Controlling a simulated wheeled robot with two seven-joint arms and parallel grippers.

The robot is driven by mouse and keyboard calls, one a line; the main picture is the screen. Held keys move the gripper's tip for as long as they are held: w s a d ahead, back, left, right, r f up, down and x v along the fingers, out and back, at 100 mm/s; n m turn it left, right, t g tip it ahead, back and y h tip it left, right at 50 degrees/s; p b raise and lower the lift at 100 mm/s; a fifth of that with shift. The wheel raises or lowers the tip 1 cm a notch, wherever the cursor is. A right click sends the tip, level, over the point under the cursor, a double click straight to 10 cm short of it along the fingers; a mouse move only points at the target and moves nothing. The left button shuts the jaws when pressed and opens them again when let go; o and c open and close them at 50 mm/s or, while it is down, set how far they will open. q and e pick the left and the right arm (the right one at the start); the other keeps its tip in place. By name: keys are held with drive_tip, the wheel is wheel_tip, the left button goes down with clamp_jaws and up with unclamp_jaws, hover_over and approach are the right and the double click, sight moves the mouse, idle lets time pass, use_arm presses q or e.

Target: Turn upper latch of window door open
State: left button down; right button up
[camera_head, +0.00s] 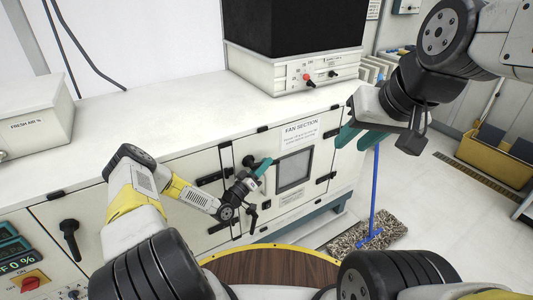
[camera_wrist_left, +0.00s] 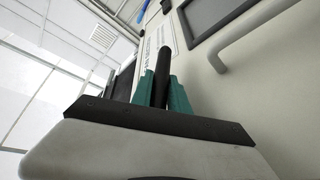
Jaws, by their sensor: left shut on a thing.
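The window door (camera_head: 312,185) is a pale panel with a dark window (camera_head: 293,170) on the cabinet front under the "FAN SECTION" label. The upper latch (camera_head: 248,160) is a black handle at the door's upper left, largely hidden by my gripper. My left gripper (camera_head: 262,168) is at this latch. In the left wrist view the teal fingers of my left gripper (camera_wrist_left: 162,90) are shut on the black latch handle (camera_wrist_left: 163,72), one on each side. A lower black latch (camera_head: 252,218) shows below my gripper. My right gripper (camera_head: 358,138) is open and empty, right of the door.
A pale door handle (camera_wrist_left: 262,28) sticks out near my left gripper in the wrist view. A blue-handled mop (camera_head: 375,195) stands on the floor right of the cabinet. A round wooden top (camera_head: 270,268) is in front. The floor at the right is mostly clear.

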use_arm(q)
drive_tip(key=c, duration=1.6)
unclamp_jaws()
drive_tip(key=shift+o, duration=0.2)
drive_tip(key=v, duration=0.7)
drive_tip(key=shift+s+a, duration=0.25)
drive_tip(key=shift+s, duration=0.05)
drive_tip(key=shift+f, duration=0.1)
drive_tip(key=shift+s, duration=0.1)
